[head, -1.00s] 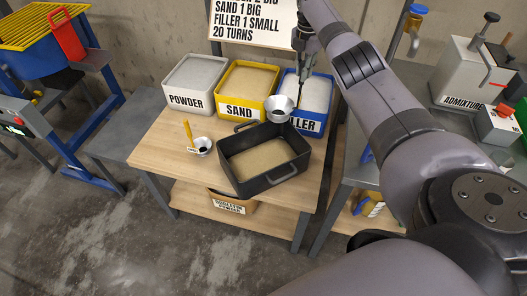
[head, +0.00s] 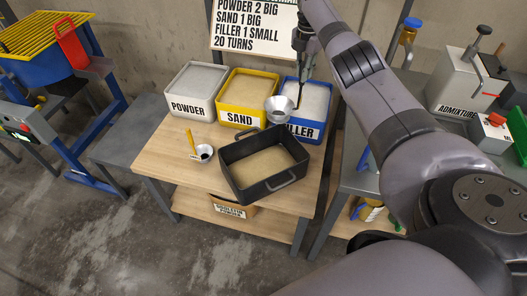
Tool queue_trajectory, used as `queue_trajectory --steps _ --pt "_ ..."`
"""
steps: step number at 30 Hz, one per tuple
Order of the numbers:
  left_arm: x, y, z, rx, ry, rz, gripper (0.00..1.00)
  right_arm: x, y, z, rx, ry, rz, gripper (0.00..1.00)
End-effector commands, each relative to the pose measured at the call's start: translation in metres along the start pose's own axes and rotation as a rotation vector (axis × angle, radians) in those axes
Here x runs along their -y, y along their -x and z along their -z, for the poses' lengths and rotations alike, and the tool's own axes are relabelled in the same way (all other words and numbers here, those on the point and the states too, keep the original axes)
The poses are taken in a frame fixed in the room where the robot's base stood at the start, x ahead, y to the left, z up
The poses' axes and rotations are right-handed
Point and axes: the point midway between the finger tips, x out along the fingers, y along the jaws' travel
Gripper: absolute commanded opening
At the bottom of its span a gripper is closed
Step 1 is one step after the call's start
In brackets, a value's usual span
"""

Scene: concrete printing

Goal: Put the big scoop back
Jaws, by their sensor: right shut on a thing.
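The big scoop (head: 279,109) has a round metal bowl and a dark upright handle. My right gripper (head: 304,53) is shut on the top of that handle and holds the scoop with its bowl hanging below. In the picture the bowl overlaps the front left of the blue filler bin (head: 303,133) and lies just behind the black pan; its exact height is hard to tell. A small scoop (head: 205,152) with a yellow handle stands on the wooden table at the left. My left gripper is out of view.
The black pan (head: 277,188) holds a sandy layer. The powder bin (head: 186,107) and yellow sand bin (head: 240,118) stand left of the filler bin. A recipe sign (head: 252,27) is behind. Bare tabletop (head: 170,160) shows at the left. An admixture container (head: 458,85) stands at the right.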

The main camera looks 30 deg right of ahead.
Motion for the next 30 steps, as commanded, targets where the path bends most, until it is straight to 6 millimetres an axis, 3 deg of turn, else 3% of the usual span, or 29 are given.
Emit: queue_trajectory --steps 17,21,30 --pt "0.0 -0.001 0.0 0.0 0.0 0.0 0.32 -0.014 0.017 0.004 0.004 -0.114 0.001 0.0" --pt "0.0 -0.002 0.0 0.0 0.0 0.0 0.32 -0.021 0.031 0.012 0.014 -0.216 0.008 0.0" --pt "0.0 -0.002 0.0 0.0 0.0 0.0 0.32 -0.03 0.042 0.022 0.014 -0.309 0.003 0.0"
